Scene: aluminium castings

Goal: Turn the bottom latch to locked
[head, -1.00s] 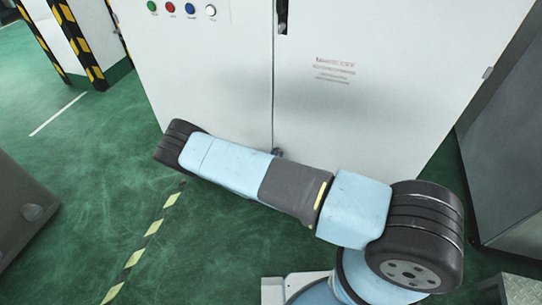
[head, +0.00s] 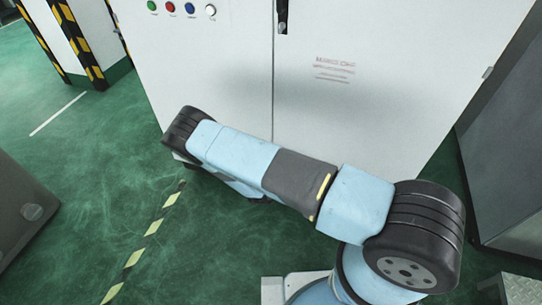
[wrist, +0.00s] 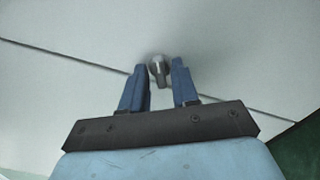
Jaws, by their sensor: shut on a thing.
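The bottom latch (wrist: 158,67) is a small round metal piece with a short tab. It sits on the white cabinet door close to the seam in the wrist view, its tab pointing down in the picture, across the seam's line. My gripper (wrist: 161,76) has its two blue fingers on either side of the tab and is shut on it. In the head view my own arm hides both the gripper and the bottom latch. The cabinet (head: 340,100) fills the middle of that view, with a dark upper handle (head: 282,15) on the door seam.
Coloured buttons (head: 171,8) are at the cabinet's upper left. A grey cabinet (head: 510,160) stands at the right, and a grey box (head: 25,215) at the left. A striped post (head: 75,40) is at the far left. Green floor (head: 90,150) between them is free.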

